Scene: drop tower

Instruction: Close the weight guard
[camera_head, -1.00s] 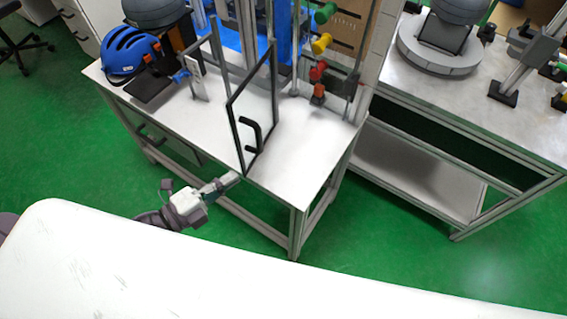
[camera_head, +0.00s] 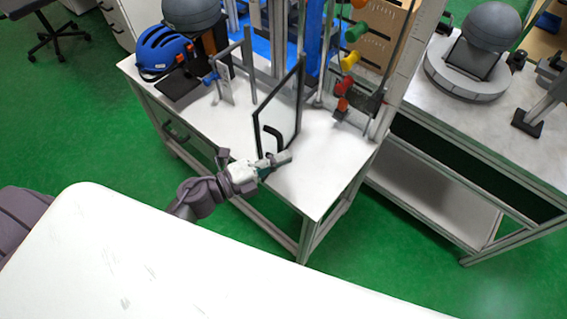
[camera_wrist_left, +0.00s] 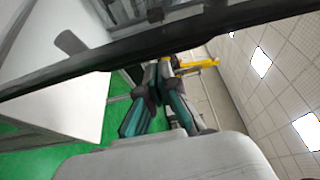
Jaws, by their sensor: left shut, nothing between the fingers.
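The weight guard (camera_head: 254,122) is a clear panel in a black frame with a black handle (camera_head: 271,134) on its face. It stands open, swung out from the drop tower over the white table toward me. My left gripper (camera_head: 287,157) is shut and empty at the guard's lower part, just below the handle. Whether it touches the guard cannot be told. In the left wrist view a black bar, apparently the guard's frame (camera_wrist_left: 140,48), crosses close to the fingers (camera_wrist_left: 163,72). My right gripper is not in view.
A blue helmet (camera_head: 163,50) sits at the table's left end. Red, yellow and green knobs (camera_head: 348,61) hang at the tower's right side. The front right of the white table (camera_head: 315,185) is clear. Another bench with a grey dome (camera_head: 491,38) stands right.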

